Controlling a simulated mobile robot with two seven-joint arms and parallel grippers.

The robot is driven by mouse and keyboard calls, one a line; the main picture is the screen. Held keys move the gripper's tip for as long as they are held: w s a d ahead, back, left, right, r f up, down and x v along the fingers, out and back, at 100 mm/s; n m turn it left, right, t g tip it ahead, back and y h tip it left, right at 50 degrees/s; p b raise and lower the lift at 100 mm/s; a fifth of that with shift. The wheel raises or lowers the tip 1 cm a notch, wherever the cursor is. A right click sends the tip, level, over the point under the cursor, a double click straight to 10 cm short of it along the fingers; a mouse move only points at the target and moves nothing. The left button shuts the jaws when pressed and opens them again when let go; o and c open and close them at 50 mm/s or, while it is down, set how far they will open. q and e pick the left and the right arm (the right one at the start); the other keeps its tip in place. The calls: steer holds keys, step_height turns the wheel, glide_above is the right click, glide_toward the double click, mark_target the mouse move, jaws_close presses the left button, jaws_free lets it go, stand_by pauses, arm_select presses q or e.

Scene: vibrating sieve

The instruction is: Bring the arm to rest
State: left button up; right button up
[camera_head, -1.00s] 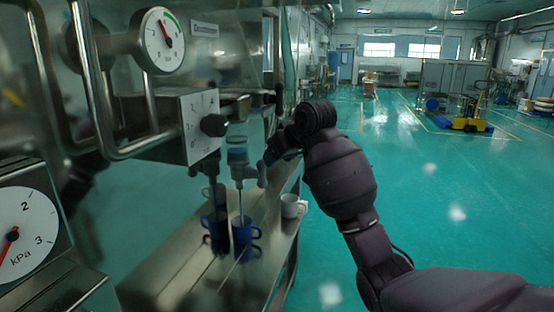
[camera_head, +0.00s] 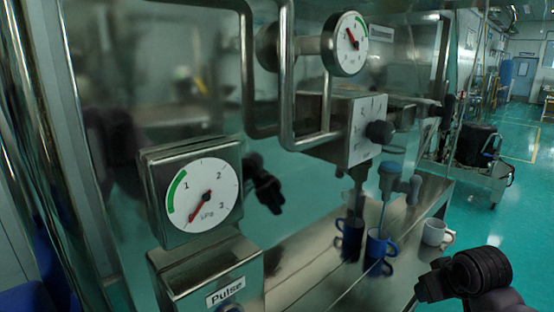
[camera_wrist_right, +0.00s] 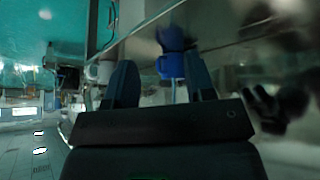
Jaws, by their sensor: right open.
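My right arm enters the head view at the lower right. Its dark gripper end (camera_head: 432,284) is beside the metal bench, in front of the white mug; the finger opening is hard to make out there. In the right wrist view the gripper (camera_wrist_right: 160,65) shows two spread fingers with nothing held. A blue mug (camera_wrist_right: 171,66) appears beyond and between them, apart from the fingers. My left gripper is out of view.
Pressure gauges (camera_head: 203,198) and bent metal pipes stand out at left. Open floor (camera_head: 490,225) lies to the right.

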steer(key=s+a+f+g, duration=0.15)
steer(key=s+f, duration=0.25)
steer(key=s, duration=0.6)
steer(key=s+a+f+m, duration=0.1)
steer(key=s+a+f, duration=0.25)
steer(key=s, duration=0.65)
steer(key=s+a+f+g, duration=0.1)
steer(key=s+f, duration=0.4)
steer(key=s, duration=0.4)
steer(key=w+f+t+b, duration=0.1)
steer(key=w+f+t, duration=0.6)
steer(key=f, duration=0.4)
steer(key=shift+f+b, duration=0.3)
